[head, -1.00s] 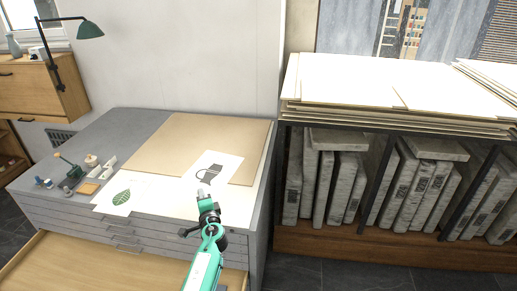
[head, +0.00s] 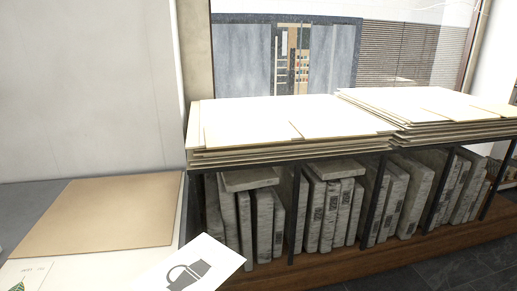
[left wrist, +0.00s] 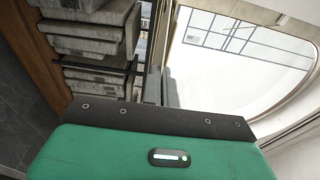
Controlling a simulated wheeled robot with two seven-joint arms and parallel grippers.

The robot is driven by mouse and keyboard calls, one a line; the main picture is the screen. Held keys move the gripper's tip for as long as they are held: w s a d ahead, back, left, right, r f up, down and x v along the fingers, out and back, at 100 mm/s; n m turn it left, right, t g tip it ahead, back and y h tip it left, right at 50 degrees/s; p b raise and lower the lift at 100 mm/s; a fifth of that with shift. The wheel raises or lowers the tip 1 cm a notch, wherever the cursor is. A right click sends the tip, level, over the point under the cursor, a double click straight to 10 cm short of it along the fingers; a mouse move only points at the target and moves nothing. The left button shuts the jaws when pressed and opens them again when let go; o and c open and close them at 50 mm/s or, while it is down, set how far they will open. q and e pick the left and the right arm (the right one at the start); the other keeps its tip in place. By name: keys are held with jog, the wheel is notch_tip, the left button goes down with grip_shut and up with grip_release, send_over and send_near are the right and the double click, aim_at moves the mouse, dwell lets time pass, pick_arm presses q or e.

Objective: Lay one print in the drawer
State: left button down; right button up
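A white print with a dark grey jug picture (head: 188,272) is at the bottom of the head view, tilted. It reaches past the right edge of the plan cabinet's top, in front of the shelf, and its lower part is cut off. What holds it is out of frame. A second print with a green leaf (head: 24,274) shows at the bottom left corner. The drawer is out of view. Neither gripper shows in the head view. The left wrist view shows a green body with a dark edge (left wrist: 160,150), but no fingertips and no print.
A tan board (head: 105,213) lies on the cabinet top. To the right, a rack carries stacks of pale boards (head: 290,122), with several grey stone slabs (head: 335,215) upright below. Dark tiled floor (head: 440,268) is clear at the lower right.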

pick_arm(q)
jog(key=shift+s+d+r+m+h, duration=0.2)
jog(key=shift+s+d+h, duration=0.1)
jog(key=shift+s+d, duration=0.3)
jog(key=shift+s+d+r+m+h, duration=0.2)
jog(key=shift+s+d+h, duration=0.1)
jog(key=shift+s+d, duration=0.2)
jog(key=shift+a, duration=0.1)
